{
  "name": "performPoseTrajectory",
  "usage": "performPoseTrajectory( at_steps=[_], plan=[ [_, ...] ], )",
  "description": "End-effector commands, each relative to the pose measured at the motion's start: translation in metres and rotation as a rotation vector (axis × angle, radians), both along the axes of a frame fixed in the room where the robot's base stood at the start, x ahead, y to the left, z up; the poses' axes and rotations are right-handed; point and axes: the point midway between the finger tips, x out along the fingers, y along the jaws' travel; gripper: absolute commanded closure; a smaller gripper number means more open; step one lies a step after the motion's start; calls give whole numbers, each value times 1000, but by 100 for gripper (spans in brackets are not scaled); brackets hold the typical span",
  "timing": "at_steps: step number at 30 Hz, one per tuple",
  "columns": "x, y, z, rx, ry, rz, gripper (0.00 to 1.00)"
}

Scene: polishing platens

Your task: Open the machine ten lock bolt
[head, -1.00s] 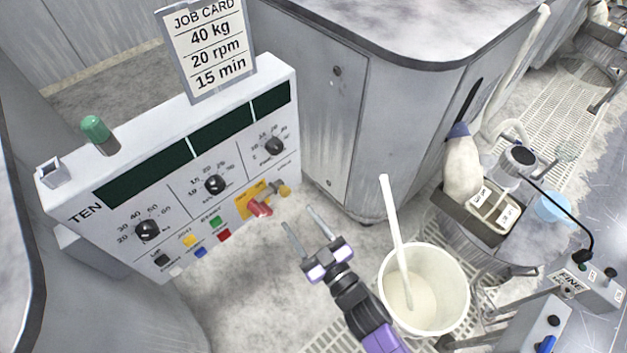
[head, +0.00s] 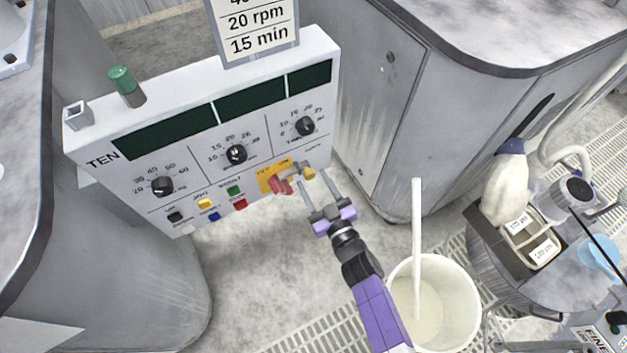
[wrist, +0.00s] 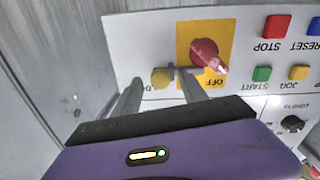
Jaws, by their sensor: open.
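The control panel marked TEN (head: 120,185) stands upright in the head view. At its lower right is a small brass-coloured knob (head: 308,173), which looks like the lock bolt; it shows in the wrist view too (wrist: 161,78). Beside it is a red rotary switch (head: 279,186) on a yellow plate marked OFF (wrist: 214,82). My gripper (head: 314,180) is open, its two fingers pointing at the panel. In the wrist view the knob sits between the fingertips, one finger on each side. I cannot tell whether either finger touches it.
A white bucket (head: 458,305) with a white stick stands right of my arm. A grey cabinet (head: 385,110) rises behind and right of the panel. Coloured buttons (head: 205,203) sit left of the switch. A small table with a bottle (head: 507,185) is at right.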

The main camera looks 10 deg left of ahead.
Motion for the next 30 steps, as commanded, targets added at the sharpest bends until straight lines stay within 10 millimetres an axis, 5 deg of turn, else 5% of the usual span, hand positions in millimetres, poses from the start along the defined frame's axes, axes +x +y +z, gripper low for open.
performPoseTrajectory(
  at_steps=[12,20,30],
  plan=[
    [10,6,0,-1,-1,-1,50],
    [9,5,0,-1,-1,-1,99],
    [9,5,0,-1,-1,-1,100]
  ],
)
